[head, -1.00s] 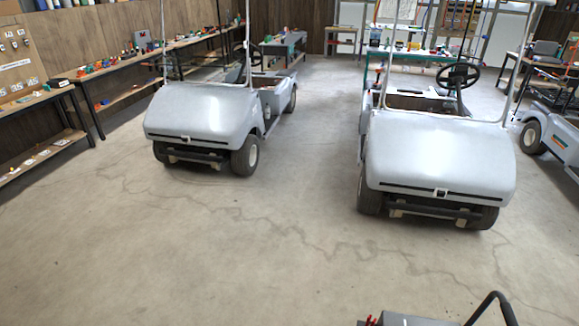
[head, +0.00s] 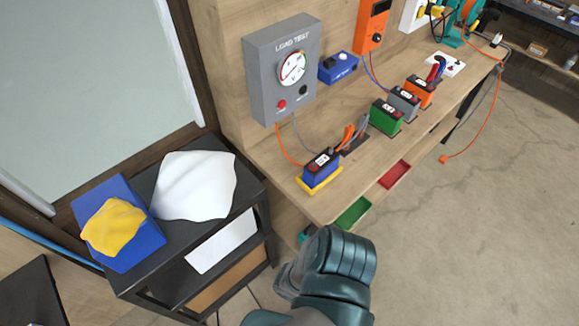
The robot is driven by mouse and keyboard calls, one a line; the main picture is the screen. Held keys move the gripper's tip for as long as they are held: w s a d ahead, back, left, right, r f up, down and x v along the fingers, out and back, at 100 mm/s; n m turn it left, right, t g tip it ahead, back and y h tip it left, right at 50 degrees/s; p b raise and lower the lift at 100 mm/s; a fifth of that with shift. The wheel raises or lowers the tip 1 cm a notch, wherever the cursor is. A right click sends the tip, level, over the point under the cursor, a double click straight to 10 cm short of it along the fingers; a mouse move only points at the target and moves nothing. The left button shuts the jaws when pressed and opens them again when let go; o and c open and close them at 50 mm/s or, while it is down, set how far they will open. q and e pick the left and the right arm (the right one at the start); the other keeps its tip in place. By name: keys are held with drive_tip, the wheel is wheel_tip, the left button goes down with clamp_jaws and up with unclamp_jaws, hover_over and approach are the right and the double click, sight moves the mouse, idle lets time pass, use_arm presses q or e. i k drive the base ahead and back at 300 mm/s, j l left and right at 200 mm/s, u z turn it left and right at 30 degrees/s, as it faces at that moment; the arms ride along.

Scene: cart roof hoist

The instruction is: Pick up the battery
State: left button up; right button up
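Several small batteries stand in a row on the wooden bench. A blue battery with a black top (head: 322,170) sits on a yellow base at the near end, close to the load tester. Beyond it are a green battery (head: 384,118), a grey one (head: 404,101) and an orange one (head: 421,90). The frames do not show which one is meant. A dark teal part of my arm comes up from the bottom, in front of the bench's near end. No gripper fingers show in this view.
A black cart (head: 141,271) at left holds a white cloth (head: 196,184), and a yellow cloth (head: 115,226) on a blue box. The floor at right is open.

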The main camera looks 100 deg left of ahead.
sight(317, 169)
drive_tip(key=u, duration=3.15)
